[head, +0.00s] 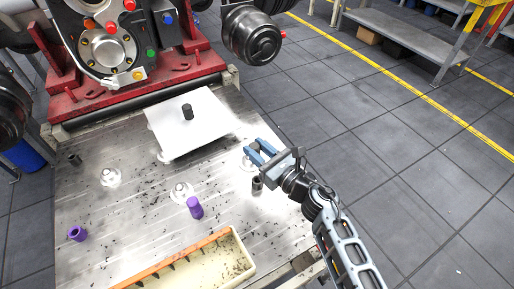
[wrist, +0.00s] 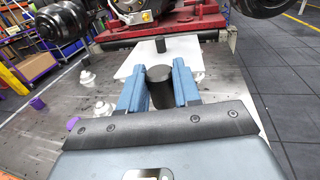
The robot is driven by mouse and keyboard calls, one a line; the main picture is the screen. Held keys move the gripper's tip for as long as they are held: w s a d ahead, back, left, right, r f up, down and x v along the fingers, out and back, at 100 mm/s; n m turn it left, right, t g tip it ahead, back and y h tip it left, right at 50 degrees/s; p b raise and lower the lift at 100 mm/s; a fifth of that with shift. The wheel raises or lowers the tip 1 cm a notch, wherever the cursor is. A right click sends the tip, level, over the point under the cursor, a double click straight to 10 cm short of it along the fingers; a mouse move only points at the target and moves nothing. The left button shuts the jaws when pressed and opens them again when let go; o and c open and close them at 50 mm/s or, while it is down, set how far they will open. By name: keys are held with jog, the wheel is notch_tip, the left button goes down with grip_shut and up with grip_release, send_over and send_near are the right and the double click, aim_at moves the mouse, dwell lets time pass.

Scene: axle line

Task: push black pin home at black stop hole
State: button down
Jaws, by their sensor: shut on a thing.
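My gripper (head: 254,154) is over the right side of the metal table. In the wrist view its two blue fingers (wrist: 160,88) are shut on a black cylindrical pin (wrist: 159,92), whose flat round top shows between them.
Purple cylinders (head: 194,207) and pale round mounts (head: 110,177) are spread over the table. A cream tray (head: 236,238) lies at the front. A red machine base (head: 150,94) stands behind; open floor lies right.

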jog(key=shift+s+d, duration=0.1)
jog(key=shift+d, duration=0.1)
jog(key=shift+s+d+y, duration=0.3)
jog(key=shift+d, duration=0.1)
notch_tip(320, 180, down, 6)
jog(key=b, duration=0.5)
jog(key=shift+a+r+b, duration=0.1)
jog(key=shift+r+b, duration=0.1)
jog(key=shift+b, duration=0.15)
jog(key=shift+f, duration=0.15)
jog(key=shift+f+b, duration=0.35)
jog(key=shift+b, duration=0.15)
jog(key=shift+f+b, duration=2)
jog(key=shift+b, duration=0.05)
jog(key=c, duration=0.7)
grip_release()
